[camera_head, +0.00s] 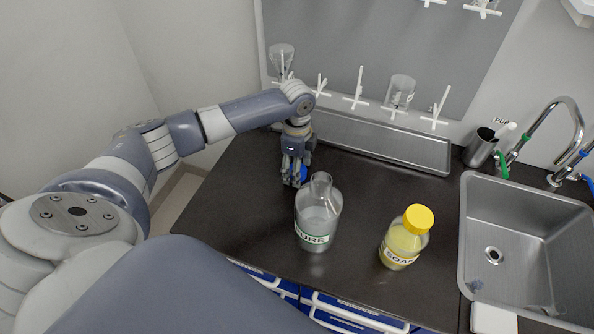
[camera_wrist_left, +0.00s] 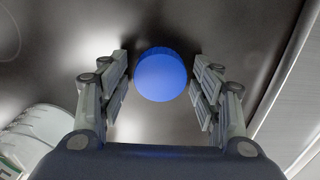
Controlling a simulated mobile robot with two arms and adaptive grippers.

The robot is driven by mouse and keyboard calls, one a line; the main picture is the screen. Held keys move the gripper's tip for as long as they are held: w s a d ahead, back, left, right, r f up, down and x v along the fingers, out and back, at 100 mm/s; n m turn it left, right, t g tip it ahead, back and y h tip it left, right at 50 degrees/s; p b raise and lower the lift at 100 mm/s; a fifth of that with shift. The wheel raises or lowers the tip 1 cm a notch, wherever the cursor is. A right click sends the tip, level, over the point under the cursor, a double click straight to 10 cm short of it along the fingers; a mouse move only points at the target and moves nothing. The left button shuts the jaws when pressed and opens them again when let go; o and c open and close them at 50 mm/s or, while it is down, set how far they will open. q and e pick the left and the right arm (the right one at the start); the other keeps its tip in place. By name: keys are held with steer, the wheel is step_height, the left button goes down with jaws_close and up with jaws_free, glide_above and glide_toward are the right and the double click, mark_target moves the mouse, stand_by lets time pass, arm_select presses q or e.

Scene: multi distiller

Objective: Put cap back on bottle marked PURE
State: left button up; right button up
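The bottle marked PURE (camera_head: 318,217) stands upright and uncapped on the dark counter, with clear liquid in it. Part of it shows at the lower left of the left wrist view (camera_wrist_left: 38,135). A round blue cap (camera_wrist_left: 161,75) lies on the counter behind the bottle. In the head view the blue cap (camera_head: 303,173) is partly hidden by my gripper and the bottle neck. My left gripper (camera_head: 295,180) points down over the cap. In the wrist view its open fingers (camera_wrist_left: 161,90) stand on either side of the cap, with gaps on both sides. My right gripper is not in view.
A steel sink (camera_head: 525,245) with faucets (camera_head: 560,120) is at the right. A metal trough (camera_head: 385,140) and a peg board (camera_head: 380,50) with glassware are behind. The counter's left part is clear.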

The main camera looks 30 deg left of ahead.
arm_select(q)
steer(key=c, duration=0.4)
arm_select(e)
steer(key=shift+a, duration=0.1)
arm_select(q)
steer(key=shift+c, duration=0.2)
step_height(320, 180, up, 9)
steer(key=shift+f+b, duration=0.15)
steer(key=shift+b, duration=0.65)
steer(key=shift+r, duration=0.7)
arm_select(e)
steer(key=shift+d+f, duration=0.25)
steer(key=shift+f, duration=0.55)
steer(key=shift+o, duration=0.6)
